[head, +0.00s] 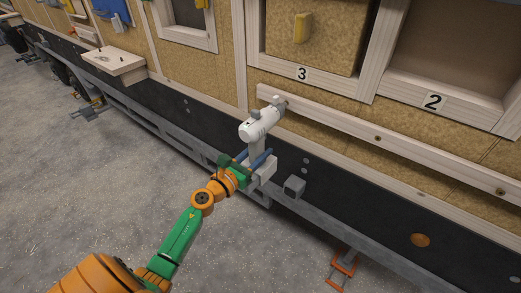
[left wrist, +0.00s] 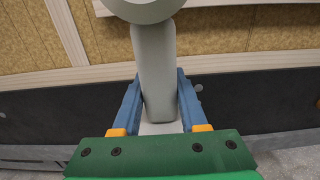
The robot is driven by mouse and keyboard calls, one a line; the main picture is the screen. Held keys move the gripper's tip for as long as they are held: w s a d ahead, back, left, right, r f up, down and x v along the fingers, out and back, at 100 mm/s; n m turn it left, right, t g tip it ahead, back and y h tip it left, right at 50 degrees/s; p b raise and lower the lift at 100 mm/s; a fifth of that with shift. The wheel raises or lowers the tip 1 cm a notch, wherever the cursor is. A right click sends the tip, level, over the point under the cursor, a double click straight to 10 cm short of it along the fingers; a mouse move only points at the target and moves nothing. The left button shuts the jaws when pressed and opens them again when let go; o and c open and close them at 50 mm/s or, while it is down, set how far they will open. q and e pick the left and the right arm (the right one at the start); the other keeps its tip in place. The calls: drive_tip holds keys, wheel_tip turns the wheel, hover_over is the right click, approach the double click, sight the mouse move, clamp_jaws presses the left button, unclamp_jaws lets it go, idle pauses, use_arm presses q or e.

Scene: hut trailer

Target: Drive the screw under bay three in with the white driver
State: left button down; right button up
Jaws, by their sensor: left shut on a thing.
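The white driver (head: 262,124) is in my left gripper (head: 254,160), whose blue fingers are shut on its handle. In the left wrist view the grey-white handle (left wrist: 155,70) stands between the two fingers (left wrist: 158,105). The driver's nose points up and right, at the left part of the pale wooden rail (head: 330,118) under bay three (head: 303,74). The nose looks close to or against the rail; I cannot tell which. The screw at that spot is hidden behind the nose. My right gripper is not in view.
More screws show along the rail, one at the middle (head: 378,138) and one to the right (head: 500,190). Bay two (head: 435,101) is at the right. A small wooden shelf (head: 114,60) juts out at the left.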

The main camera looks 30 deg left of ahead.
use_arm(q)
drive_tip(key=shift+s+r, duration=0.15)
drive_tip(key=shift+s, duration=1)
drive_tip(key=s+a+b, duration=0.3)
drive_tip(key=a, duration=0.4)
drive_tip(key=shift+s+a+b, duration=0.2)
drive_tip(key=shift+a+b, duration=0.05)
drive_tip(key=shift+b, duration=0.15)
